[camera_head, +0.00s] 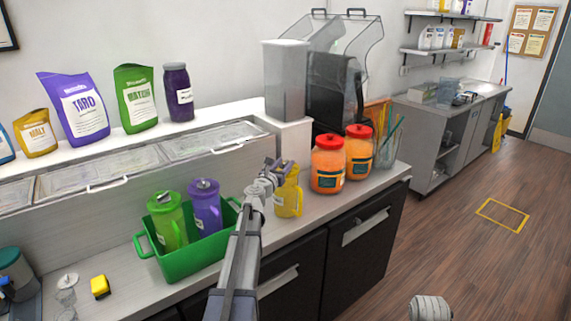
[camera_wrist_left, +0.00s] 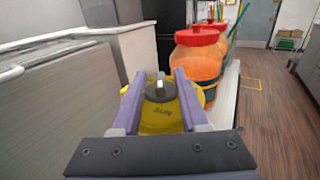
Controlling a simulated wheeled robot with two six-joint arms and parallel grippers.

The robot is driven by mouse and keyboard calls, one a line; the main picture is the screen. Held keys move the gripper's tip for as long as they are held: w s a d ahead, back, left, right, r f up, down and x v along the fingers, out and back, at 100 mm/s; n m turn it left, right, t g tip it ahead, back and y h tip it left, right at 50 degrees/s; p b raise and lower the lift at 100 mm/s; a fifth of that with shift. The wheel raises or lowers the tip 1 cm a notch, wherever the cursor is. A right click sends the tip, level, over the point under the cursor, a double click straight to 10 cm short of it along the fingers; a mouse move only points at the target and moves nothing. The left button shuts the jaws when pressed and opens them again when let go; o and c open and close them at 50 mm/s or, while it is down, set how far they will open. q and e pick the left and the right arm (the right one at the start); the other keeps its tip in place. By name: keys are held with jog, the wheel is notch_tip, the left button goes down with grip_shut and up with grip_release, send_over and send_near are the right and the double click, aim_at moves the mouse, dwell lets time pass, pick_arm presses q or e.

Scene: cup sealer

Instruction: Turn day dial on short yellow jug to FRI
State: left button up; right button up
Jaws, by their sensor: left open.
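The short yellow jug (camera_head: 288,198) stands on the counter to the right of the green bin, partly hidden by my left gripper. In the left wrist view its yellow body (camera_wrist_left: 158,122) shows below a dark round lid (camera_wrist_left: 160,91) with a small light knob or pointer on top. The lettering on the jug is too small to read. My left gripper (camera_head: 272,172) is at the jug's top. In the left wrist view its two purple-grey fingers are open, one on each side of the lid; I cannot tell whether they touch it.
A green bin (camera_head: 180,268) holds a green jug (camera_head: 167,222) and a purple jug (camera_head: 205,208). Two orange jars with red lids (camera_head: 327,165) (camera_head: 359,153) stand right of the yellow jug. A yellow block (camera_head: 100,287) lies at the left. The floor at right is clear.

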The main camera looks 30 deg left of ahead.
pick_arm(q)
jog(key=shift+w+a, duration=0.1)
jog(key=shift+w, duration=0.5)
grip_shut()
